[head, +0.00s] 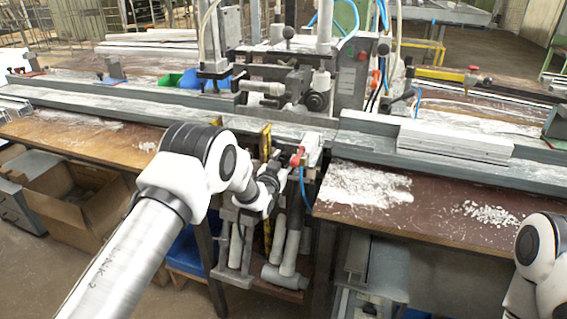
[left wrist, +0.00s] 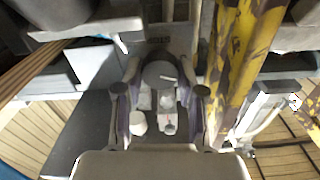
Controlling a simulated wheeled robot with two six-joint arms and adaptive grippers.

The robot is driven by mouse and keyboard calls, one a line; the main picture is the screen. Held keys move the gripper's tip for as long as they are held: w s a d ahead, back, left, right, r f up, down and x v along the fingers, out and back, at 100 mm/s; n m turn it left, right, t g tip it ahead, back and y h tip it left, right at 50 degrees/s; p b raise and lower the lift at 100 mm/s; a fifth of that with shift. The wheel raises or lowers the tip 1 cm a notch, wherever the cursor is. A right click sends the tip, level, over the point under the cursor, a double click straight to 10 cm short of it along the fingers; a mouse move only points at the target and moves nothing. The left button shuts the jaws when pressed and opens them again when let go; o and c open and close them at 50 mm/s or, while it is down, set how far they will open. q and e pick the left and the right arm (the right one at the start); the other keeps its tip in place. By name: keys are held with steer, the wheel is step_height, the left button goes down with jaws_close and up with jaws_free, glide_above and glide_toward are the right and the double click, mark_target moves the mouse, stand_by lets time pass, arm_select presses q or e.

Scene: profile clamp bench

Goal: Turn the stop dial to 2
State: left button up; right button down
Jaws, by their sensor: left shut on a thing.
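The stop dial (left wrist: 160,73) is a dark round knob with a pale pointer mark, seen in the left wrist view. My left gripper (left wrist: 160,91) has its fingers on both sides of the dial and is shut on it. In the head view my left gripper (head: 280,163) is at the front of the clamp bench, just left of a red-handled fitting (head: 297,157). There the dial is too small or hidden to make out. My right arm shows at the lower right, its gripper out of view.
A yellow, worn bar (left wrist: 240,60) stands close to the right of my left gripper in the wrist view. A blue hose (head: 303,188) hangs by the red-handled fitting. A white profile (head: 455,143) lies on the bench at right. Pale shavings (head: 365,184) cover the brown tabletop.

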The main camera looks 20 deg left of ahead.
arm_select(q)
steer(key=m+b, duration=0.2)
steer(key=m, duration=0.2)
steer(key=shift+f+m, duration=0.1)
steer(key=shift+m, duration=0.2)
steer(key=m+b, duration=0.1)
steer(key=m, duration=0.4)
steer(key=shift+d+b, duration=0.1)
steer(key=shift+b, duration=0.3)
steer(key=m+b, duration=0.1)
steer(key=m, duration=0.4)
steer(key=shift+f+m+b, duration=0.1)
steer(key=shift+m+b, duration=0.2)
steer(key=shift+m, duration=0.1)
steer(key=m+b, duration=0.1)
steer(key=m, duration=0.3)
steer(key=shift+m, duration=0.4)
steer(key=o, duration=0.9)
steer(key=shift+c, duration=0.2)
